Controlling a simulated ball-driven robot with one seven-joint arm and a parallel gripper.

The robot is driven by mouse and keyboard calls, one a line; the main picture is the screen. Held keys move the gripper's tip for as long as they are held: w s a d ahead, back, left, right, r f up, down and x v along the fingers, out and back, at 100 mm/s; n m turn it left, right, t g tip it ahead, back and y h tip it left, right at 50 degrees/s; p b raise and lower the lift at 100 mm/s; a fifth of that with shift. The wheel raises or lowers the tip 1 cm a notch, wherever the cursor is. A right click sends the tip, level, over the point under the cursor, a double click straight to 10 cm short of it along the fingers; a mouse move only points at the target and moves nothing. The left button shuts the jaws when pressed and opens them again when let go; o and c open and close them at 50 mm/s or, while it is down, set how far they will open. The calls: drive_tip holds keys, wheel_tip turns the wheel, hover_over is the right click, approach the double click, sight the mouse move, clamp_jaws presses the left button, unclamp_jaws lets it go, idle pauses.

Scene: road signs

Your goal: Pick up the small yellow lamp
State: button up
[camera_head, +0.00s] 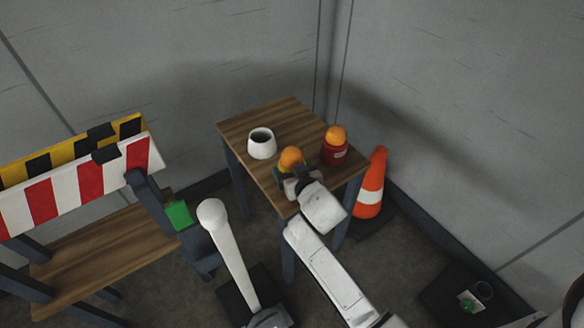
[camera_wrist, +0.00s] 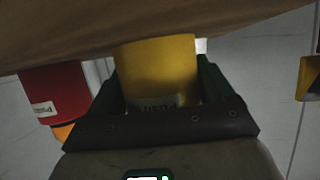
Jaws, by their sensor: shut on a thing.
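The small yellow lamp (camera_head: 291,158) with an orange-yellow top is at the front part of the wooden table (camera_head: 262,112). My gripper (camera_head: 291,175) reaches it from the front and is shut on it. In the wrist view the yellow body of the lamp (camera_wrist: 157,65) stands between my two dark green fingers, with part of a label showing. Its lower part in that picture is hidden by my gripper. The lamp is close to the table surface; I cannot tell whether it touches it.
A red container (camera_head: 333,152) with an orange top stands right of the lamp, and shows left in the wrist view (camera_wrist: 55,90). A white cup (camera_head: 261,144) stands behind left. A traffic cone (camera_head: 371,185) is right of the table. A striped barrier (camera_head: 90,180) is at left.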

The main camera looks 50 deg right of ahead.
sight(297, 155)
drive_tip(key=shift+c, duration=0.7)
drive_tip(key=shift+r, duration=0.1)
drive_tip(key=shift+r, duration=0.45)
wheel_tip(297, 155, up, 2)
drive_tip(key=shift+r+p, duration=0.1)
drive_tip(key=shift+p, duration=0.4)
drive_tip(key=s+r, duration=0.1)
drive_tip(key=s+a+r+p, duration=0.1)
drive_tip(key=r, duration=0.1)
drive_tip(key=s+r, duration=0.2)
drive_tip(key=shift+a+r+p, duration=0.1)
drive_tip(key=shift+a+p, duration=0.05)
drive_tip(key=shift+p, duration=0.25)
drive_tip(key=s+d+v, duration=0.1)
drive_tip(key=d+v, duration=0.1)
drive_tip(key=v, duration=0.8)
drive_tip(key=shift+s+r+p, duration=0.15)
drive_tip(key=shift+r+p, duration=0.2)
drive_tip(key=shift+a, duration=0.15)
